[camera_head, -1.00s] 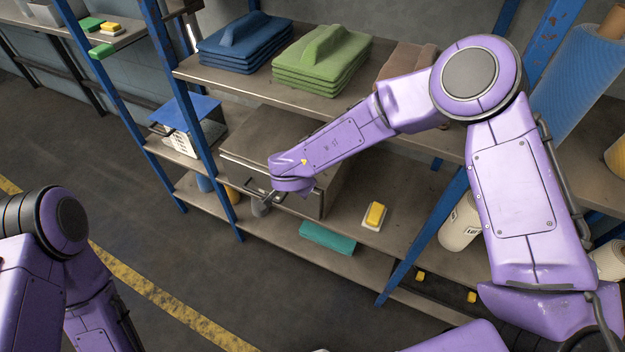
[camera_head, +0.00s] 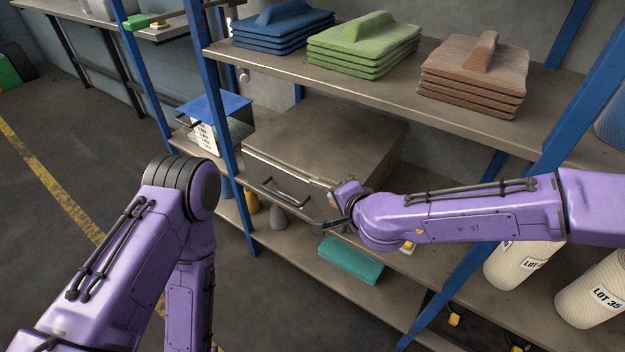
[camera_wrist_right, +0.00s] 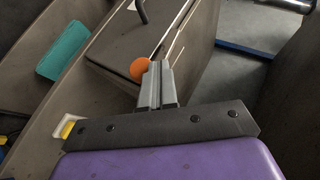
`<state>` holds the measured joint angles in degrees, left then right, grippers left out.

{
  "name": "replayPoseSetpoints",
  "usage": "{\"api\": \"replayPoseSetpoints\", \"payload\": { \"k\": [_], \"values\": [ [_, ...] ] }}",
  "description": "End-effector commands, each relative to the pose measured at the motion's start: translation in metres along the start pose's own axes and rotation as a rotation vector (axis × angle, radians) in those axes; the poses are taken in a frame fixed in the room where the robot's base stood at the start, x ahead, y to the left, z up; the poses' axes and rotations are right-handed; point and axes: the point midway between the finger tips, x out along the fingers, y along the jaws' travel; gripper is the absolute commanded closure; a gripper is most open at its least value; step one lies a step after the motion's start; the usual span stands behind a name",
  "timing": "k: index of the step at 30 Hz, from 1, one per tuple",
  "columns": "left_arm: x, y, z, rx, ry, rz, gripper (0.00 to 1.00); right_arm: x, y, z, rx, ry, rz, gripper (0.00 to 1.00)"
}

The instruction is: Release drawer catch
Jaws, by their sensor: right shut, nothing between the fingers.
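A grey metal drawer unit (camera_head: 325,140) stands on the middle shelf, with a bar handle (camera_head: 287,192) on its front. The drawer looks closed. In the right wrist view the drawer front (camera_wrist_right: 120,45) carries a round orange knob (camera_wrist_right: 140,69), perhaps the catch. My right gripper (camera_head: 330,225) is at the right end of the drawer front. In the right wrist view its shut, empty fingers (camera_wrist_right: 155,84) are right beside the knob; I cannot tell whether they touch. The knob is hidden in the head view. My left arm shows at lower left, its gripper out of frame.
Blue (camera_head: 283,28), green (camera_head: 362,45) and brown (camera_head: 472,75) stacks lie on the shelf above the drawer. A teal block (camera_head: 350,260) lies below. Blue rack posts (camera_head: 222,120) stand either side. White rolls (camera_head: 600,290) stand at right. The floor in front is open.

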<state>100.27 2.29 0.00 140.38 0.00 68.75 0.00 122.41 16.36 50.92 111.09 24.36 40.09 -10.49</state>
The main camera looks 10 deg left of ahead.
Motion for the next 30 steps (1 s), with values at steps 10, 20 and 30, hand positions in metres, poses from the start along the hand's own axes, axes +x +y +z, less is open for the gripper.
{"api": "replayPoseSetpoints", "payload": {
  "k": [10, 20, 30],
  "values": [
    [0.005, 0.000, 0.002, 0.000, 0.000, 0.000, 0.57, 0.002, 0.002, 0.004, -0.006, -0.007, 0.001, 1.00],
    [0.004, 0.000, 0.002, 0.000, 0.000, 0.000, 0.57, 0.002, 0.002, 0.003, -0.005, -0.006, 0.004, 1.00],
    [-0.039, -0.003, -0.016, 0.000, 0.001, 0.000, 0.57, -0.028, -0.038, 0.001, -0.005, -0.002, 0.001, 1.00]
  ]
}}
